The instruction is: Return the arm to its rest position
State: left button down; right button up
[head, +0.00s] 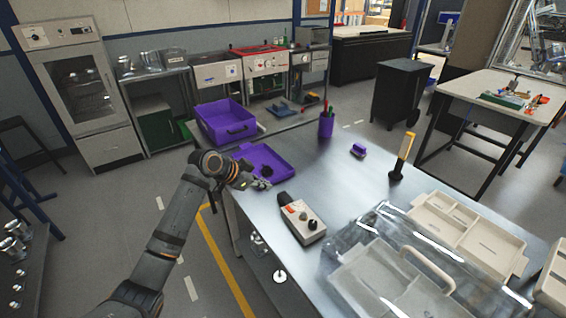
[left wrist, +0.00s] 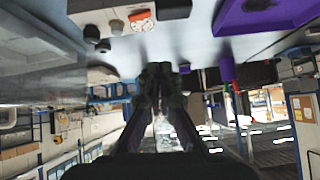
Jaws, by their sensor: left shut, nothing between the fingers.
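My left arm (head: 178,222) comes in from the lower left of the head view. My left gripper (head: 262,184) is at the table's left edge, by the near corner of the shallow purple tray (head: 285,169), and partly covers it. Whether the gripper touches the tray I cannot tell. My right gripper is in neither view.
A grey control box (head: 302,219) stands right of the gripper on the metal table (head: 345,178). A clear-lidded case (head: 385,240) and beige trays (head: 470,225) fill the near right. A purple pen cup (head: 326,124) and purple bin (head: 224,122) stand farther back. The floor left of the table is open.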

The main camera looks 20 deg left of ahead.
pick_arm(q)
jog(key=shift+s+f, duration=0.1)
jog(key=s+d+f+n+g+y, duration=0.2)
jog(key=s+d+f+n, duration=0.1)
jog(key=s+f, duration=0.9)
jog(key=s+a+f+n+g+y, duration=0.2)
jog(key=s+n+y, duration=0.25)
jog(key=s, duration=1.45)
jog(key=s+a+f+g, duration=0.1)
jog(key=a+f, duration=0.1)
jog(key=f, duration=1.1)
jog(key=s+a+f, duration=0.1)
jog(key=f, duration=1.2)
jog(key=s+a+f+g, duration=0.1)
jog(key=s+f, duration=1.5)
jog(key=s, duration=0.2)
jog(key=shift+f+n, duration=0.2)
jog(key=shift+n, duration=0.25)
